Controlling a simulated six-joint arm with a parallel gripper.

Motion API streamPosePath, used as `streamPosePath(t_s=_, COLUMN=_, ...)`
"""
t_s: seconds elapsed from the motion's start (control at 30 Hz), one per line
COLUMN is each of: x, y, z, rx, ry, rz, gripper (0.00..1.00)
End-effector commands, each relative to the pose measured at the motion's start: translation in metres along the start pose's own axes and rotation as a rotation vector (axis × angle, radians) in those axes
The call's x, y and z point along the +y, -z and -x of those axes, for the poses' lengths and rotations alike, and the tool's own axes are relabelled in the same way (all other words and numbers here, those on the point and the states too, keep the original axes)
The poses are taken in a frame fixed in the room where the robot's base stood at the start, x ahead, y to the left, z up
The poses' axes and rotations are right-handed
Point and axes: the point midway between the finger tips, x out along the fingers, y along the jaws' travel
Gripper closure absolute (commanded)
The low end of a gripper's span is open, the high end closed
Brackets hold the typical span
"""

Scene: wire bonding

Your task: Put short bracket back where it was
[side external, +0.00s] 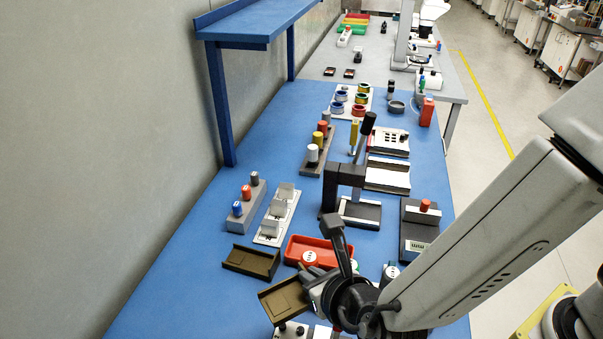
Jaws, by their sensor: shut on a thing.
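My gripper (312,287) is low at the front of the blue table, beside a brown open tray (282,303) and just in front of a red tray. It is shut on a pale grey piece that seems to be the short bracket; the gripper and arm hide most of it, so its shape and tilt cannot be told. A white rack (267,239) stands left of the centre with pale upright brackets (279,209) in a row. From here I cannot tell which place on it, if any, is empty.
A second brown tray (252,262) and the red tray (319,250) lie close behind my gripper. A grey block with coloured pegs (247,208) stands left of the rack. A black lever press (345,190) rises to the right. The table's left front is clear.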

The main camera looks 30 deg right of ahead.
Motion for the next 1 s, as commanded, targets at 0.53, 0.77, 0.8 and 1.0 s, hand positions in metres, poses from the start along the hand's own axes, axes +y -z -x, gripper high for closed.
streamPosePath(t_s=0.53, x=0.014, y=-0.001, z=-0.025, rx=-0.001, ry=0.002, rz=-0.002, gripper=1.00)
streamPosePath(t_s=0.77, x=0.033, y=-0.003, z=-0.058, rx=0.000, ry=0.001, rz=-0.002, gripper=1.00)
streamPosePath(t_s=0.8, x=0.036, y=-0.003, z=-0.063, rx=0.000, ry=0.001, rz=-0.001, gripper=1.00)
streamPosePath(t_s=1.0, x=0.052, y=-0.004, z=-0.090, rx=0.000, ry=0.001, rz=0.000, gripper=1.00)
